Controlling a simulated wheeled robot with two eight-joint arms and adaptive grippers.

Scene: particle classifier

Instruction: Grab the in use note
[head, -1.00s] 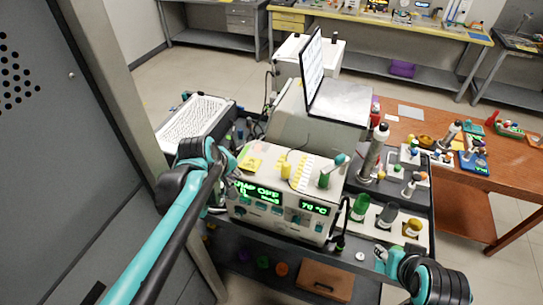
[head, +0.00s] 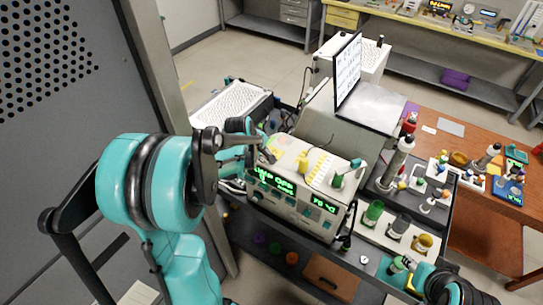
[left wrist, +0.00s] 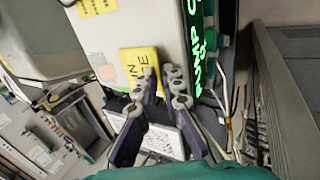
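The in use note is a yellow paper with dark lettering, seen in the left wrist view (left wrist: 138,63) lying on the pale instrument's top (left wrist: 168,40). In the head view the note (head: 277,147) is partly hidden by my left gripper. My left gripper (left wrist: 162,72) has its two fingers apart with a narrow gap. One fingertip overlaps the note's lower right edge; I cannot tell whether it touches. In the head view my left gripper (head: 266,152) is at the instrument's left end. My right gripper (head: 400,266) is low at the right, and its fingers are unclear.
The instrument has a green-lit display (head: 272,181). A monitor (head: 347,75) stands behind. Green and grey cylinders (head: 373,212) sit on the cart at right. Another yellow note (left wrist: 98,5) shows in the wrist view.

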